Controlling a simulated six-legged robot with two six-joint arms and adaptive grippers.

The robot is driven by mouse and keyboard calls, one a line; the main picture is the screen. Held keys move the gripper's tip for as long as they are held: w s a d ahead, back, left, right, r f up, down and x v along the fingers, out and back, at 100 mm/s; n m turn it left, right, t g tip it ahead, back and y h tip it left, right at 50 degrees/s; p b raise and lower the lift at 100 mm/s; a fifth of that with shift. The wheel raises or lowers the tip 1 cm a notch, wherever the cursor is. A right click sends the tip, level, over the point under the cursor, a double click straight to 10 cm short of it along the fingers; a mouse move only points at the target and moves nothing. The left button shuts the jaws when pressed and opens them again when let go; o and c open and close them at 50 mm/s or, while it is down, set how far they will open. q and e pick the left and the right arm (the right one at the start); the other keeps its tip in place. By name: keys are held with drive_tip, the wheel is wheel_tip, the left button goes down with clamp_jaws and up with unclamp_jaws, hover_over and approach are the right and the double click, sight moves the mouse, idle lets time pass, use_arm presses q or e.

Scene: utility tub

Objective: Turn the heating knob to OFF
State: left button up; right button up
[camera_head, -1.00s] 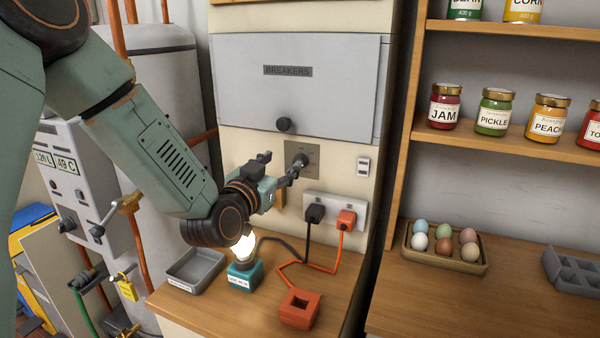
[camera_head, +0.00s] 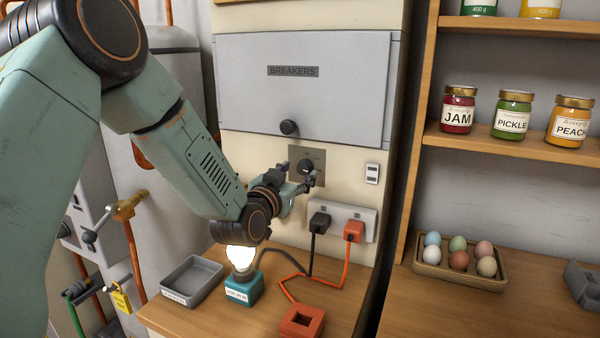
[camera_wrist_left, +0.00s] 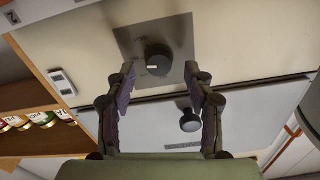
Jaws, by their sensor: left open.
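The heating knob is a dark round knob (camera_head: 305,167) on a grey metal plate (camera_head: 320,156) on the cream wall, below the breaker panel. In the left wrist view the knob (camera_wrist_left: 158,58) shows a small pale mark, and its plate (camera_wrist_left: 180,33) is seen upside down. My left gripper (camera_head: 298,175) is open and empty, in front of the plate and close to the knob. In the left wrist view its two fingers (camera_wrist_left: 160,85) stand either side of the knob's line, apart from it. My right gripper is not in view.
A white switch (camera_head: 372,173) and a socket strip (camera_head: 345,213) with two plugs are close by. A lit bulb (camera_head: 241,259) stands below my left wrist.

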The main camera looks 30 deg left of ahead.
use_arm(q)
drive_tip(key=shift+w+d+r, duration=0.15)
drive_tip(key=shift+w, duration=0.65)
drive_tip(key=shift+w, duration=0.15)
drive_tip(key=c, duration=0.5)
clamp_jaws()
